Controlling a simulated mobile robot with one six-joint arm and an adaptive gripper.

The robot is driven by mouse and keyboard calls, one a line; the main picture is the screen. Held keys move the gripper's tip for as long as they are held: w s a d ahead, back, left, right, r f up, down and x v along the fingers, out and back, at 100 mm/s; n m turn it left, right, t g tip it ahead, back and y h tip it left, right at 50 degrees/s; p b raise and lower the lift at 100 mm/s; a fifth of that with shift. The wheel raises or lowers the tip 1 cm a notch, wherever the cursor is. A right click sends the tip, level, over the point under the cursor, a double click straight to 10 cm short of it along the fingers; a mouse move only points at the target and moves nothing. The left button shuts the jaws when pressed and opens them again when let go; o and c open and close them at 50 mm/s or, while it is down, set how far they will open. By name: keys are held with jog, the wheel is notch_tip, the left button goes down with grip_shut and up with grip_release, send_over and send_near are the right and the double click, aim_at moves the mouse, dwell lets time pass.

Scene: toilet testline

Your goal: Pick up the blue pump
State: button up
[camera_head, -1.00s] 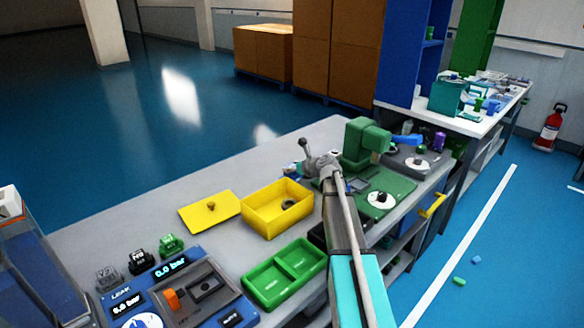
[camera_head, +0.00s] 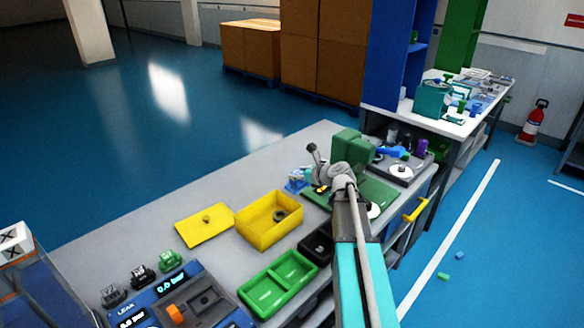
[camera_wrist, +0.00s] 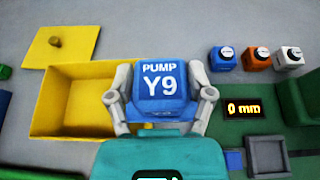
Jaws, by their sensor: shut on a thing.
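The blue pump (camera_wrist: 158,84), a block marked "PUMP Y9" in white, is in the middle of the wrist view. My gripper (camera_wrist: 160,104) is shut on it, with one grey finger against its left side and one against its right. In the head view my gripper (camera_head: 328,182) is over the workbench, beside the green machine. The pump cannot be made out surely there. I cannot tell how far the pump is from the bench top.
An open yellow box (camera_head: 269,221) stands left of my gripper, with a yellow lid (camera_head: 204,225) beside it. A green two-part tray (camera_head: 278,283) is nearer. The green press (camera_head: 352,150) stands close behind my gripper. Blue, orange and white knobbed blocks (camera_wrist: 257,58) lie right of the pump.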

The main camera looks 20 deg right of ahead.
jog(key=shift+s+d+r, duration=0.1)
jog(key=shift+s+r, duration=0.15)
jog(key=shift+s, duration=0.25)
jog(key=shift+s+d+r, duration=0.1)
jog(key=shift+s+r, duration=0.1)
jog(key=shift+s, duration=0.3)
jog(key=shift+r+p, duration=0.1)
jog(key=shift+p, duration=0.3)
